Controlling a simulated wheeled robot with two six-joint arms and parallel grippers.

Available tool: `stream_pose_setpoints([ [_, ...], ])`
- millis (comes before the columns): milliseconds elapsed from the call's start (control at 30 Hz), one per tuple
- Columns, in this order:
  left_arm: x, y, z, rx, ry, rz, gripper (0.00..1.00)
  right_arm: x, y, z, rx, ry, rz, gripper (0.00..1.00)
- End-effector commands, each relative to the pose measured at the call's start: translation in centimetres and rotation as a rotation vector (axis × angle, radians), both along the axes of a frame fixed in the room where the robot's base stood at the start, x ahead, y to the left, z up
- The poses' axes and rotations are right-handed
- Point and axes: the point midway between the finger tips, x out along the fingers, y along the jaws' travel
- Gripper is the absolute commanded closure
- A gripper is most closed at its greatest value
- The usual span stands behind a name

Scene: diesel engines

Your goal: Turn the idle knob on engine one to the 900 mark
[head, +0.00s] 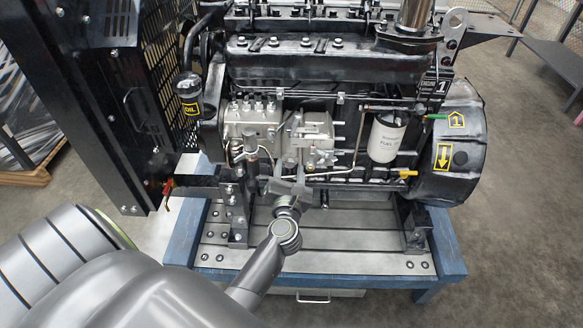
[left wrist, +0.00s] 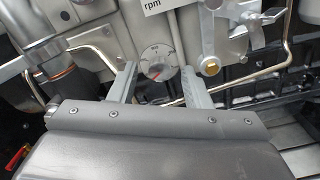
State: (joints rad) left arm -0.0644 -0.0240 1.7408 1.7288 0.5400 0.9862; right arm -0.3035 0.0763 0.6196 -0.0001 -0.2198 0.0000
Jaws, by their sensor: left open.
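My left gripper (head: 290,183) is at the front of the engine's silver pump. In the left wrist view its open fingers (left wrist: 158,72) stand either side of the knob, with no clear contact. My right gripper is out of view.
A silver lever (left wrist: 212,40) and a brass fitting (left wrist: 210,67) are right of the knob. Metal pipes (left wrist: 255,75) run close by. A white fuel filter (head: 386,138) and a yellow-handled dipstick (head: 408,173) are further right. The blue bench (head: 340,282) lies below.

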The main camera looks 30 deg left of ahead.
Motion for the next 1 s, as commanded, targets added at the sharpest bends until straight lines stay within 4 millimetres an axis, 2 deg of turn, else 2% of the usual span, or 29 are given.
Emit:
stream_pose_setpoints([
  [100, 0.0, 0.0, 0.0, 0.0, 0.0, 0.0, 0.59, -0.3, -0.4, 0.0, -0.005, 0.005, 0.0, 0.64],
  [400, 0.0, 0.0, 0.0, 0.0, 0.0, 0.0, 0.98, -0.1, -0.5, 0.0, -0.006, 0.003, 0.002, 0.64],
  [433, 0.0, 0.0, 0.0, 0.0, 0.0, 0.0, 1.0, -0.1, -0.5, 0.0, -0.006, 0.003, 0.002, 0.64],
  [733, 0.0, 0.0, 0.2, 0.034, 0.021, -0.001, 1.0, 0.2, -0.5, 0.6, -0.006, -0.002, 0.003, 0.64],
  [1000, 0.0, 0.0, 0.4, 0.172, 0.107, -0.001, 1.0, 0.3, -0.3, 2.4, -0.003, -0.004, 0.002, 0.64],
])
